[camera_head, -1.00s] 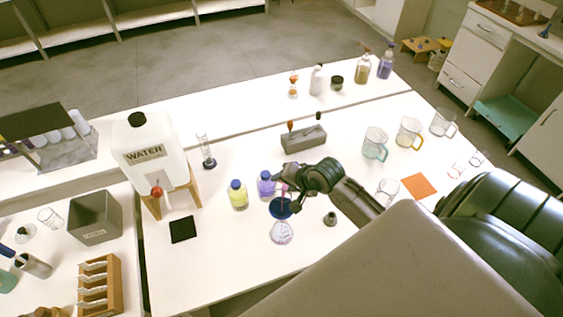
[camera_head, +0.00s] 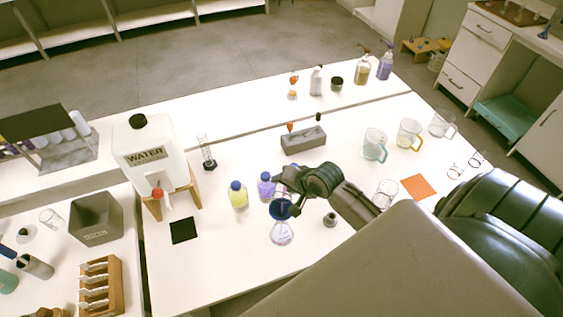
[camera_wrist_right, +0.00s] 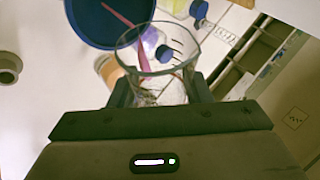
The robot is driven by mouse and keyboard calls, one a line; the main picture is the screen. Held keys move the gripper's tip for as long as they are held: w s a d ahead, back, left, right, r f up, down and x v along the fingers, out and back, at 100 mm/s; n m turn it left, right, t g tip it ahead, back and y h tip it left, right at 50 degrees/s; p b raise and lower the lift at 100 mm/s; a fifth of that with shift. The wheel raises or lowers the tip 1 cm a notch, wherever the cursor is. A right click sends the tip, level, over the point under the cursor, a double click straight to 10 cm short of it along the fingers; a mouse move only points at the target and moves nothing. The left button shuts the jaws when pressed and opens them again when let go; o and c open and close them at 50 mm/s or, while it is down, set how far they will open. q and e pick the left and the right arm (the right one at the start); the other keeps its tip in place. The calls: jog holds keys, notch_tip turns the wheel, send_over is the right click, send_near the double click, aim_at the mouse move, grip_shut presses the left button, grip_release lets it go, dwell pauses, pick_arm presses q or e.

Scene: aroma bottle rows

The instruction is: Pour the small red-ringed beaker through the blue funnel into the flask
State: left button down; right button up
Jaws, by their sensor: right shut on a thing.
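The clear flask (camera_head: 281,235) stands on the table, with the blue funnel (camera_head: 280,209) in its mouth. My right gripper (camera_head: 287,186) is just above the funnel. In the right wrist view it is shut on the small clear beaker (camera_wrist_right: 160,76), whose mouth faces the blue funnel (camera_wrist_right: 92,32). A pink streak, seemingly liquid, runs from the beaker's mouth into the funnel. In the head view the beaker is mostly hidden by the gripper, and its red ring cannot be made out. My left gripper is out of view.
Yellow (camera_head: 238,195) and purple (camera_head: 265,186) bottles stand just left of the funnel. A grey block (camera_head: 303,140) lies behind the gripper. A small grey piece (camera_head: 330,219) and an empty glass beaker (camera_head: 385,192) are to the right.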

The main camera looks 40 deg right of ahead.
jog(key=shift+s+a+r+t+h, duration=0.1)
jog(key=shift+s+r+t+h, duration=0.05)
jog(key=shift+r+t+h, duration=0.2)
dwell(1.4)
jog(key=shift+f, duration=0.1)
dwell(0.4)
jog(key=shift+w+d+f+m+g+y, duration=0.2)
jog(key=shift+f+g+y, duration=0.15)
jog(key=shift+g+y, duration=0.15)
jog(key=shift+w+d+f+m+g+y, duration=0.1)
jog(key=shift+w+f+g+y, duration=0.05)
jog(key=shift+f+g+y, duration=0.25)
jog(key=shift+r, duration=0.2)
jog(key=shift+d+m+g+y, duration=0.15)
jog(key=shift+m+g+y, duration=0.15)
jog(key=shift+g+y, duration=0.3)
jog(key=shift+w+d+f+m+g+y, duration=0.15)
jog(key=shift+w+m+g+y, duration=0.1)
jog(key=shift+g+y, duration=0.3)
jog(key=shift+w+d+m+g+y, duration=0.1)
jog(key=shift+m+g+y, duration=0.15)
jog(key=shift+g+y, duration=0.25)
jog(key=shift+a, duration=0.1)
jog(key=shift+s, duration=0.1)
